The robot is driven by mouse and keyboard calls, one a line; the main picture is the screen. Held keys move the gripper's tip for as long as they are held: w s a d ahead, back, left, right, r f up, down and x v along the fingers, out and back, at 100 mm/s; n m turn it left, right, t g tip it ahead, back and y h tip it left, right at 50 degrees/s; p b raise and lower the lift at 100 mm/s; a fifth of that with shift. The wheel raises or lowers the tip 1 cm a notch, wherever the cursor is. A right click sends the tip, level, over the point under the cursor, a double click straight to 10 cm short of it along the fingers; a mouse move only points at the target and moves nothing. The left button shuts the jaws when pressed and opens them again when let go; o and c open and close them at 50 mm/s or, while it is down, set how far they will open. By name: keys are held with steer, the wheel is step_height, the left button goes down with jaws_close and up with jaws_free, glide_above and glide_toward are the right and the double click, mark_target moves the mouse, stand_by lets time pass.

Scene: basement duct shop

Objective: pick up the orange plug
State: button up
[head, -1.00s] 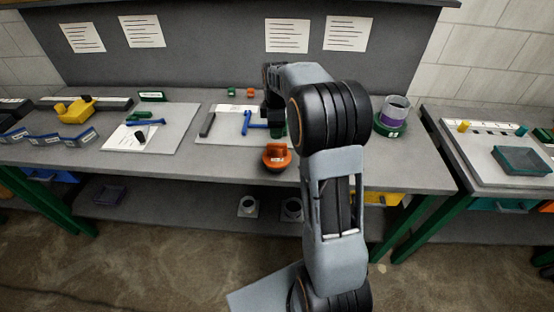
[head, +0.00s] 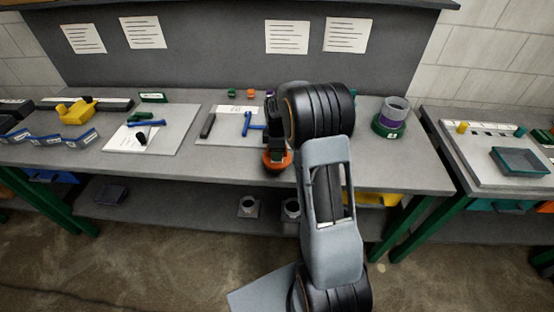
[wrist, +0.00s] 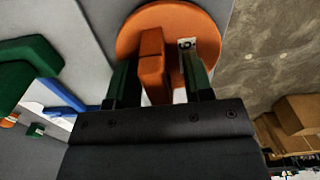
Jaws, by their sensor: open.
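The orange plug (head: 268,166) stands near the front edge of the bench in the head view, partly hidden by my gripper (head: 276,146) above it. In the wrist view the plug (wrist: 200,25) is a round orange disc with an upright block-like handle and a small white number label. My gripper (wrist: 160,82) is open, its two green-tipped fingers on either side of the handle. A gap shows between the handle and the right finger; the left finger is closer, and I cannot tell whether it touches.
A grey board (head: 212,138) with a blue T-shaped piece (head: 248,122) lies behind the plug. A green-based ring with a purple band (head: 391,117) stands to the right. In the wrist view a green piece (wrist: 28,65) is at left and open floor (wrist: 275,50) lies beyond the bench edge.

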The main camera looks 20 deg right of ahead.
jaws_close()
stand_by(0.4)
steer(key=shift+r, duration=0.1)
